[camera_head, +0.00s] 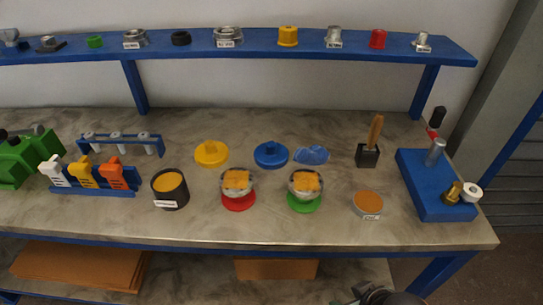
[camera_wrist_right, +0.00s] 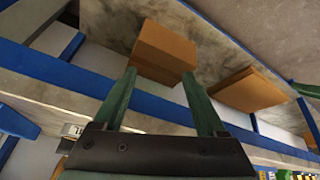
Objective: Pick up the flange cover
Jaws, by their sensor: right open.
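Two round covers with raised knobs lie on the workbench in the head view: a yellow flange cover (camera_head: 211,154) and a blue flange cover (camera_head: 271,155) to its right. In front of them stand two round metallic vessels with orange contents, one on a red base (camera_head: 238,202) and one on a green base (camera_head: 304,205). My right gripper (camera_wrist_right: 159,73) is open and empty in the right wrist view, facing the lower shelf with cardboard boxes. A dark part of my right arm shows at the bottom edge of the head view. My left gripper is not in view.
A dark cup (camera_head: 169,188), a brush in a black holder (camera_head: 368,153) and a blue fixture (camera_head: 434,185) stand on the bench (camera_head: 335,235). A blue shelf (camera_head: 270,48) with small parts runs above. The bench front strip is mostly clear.

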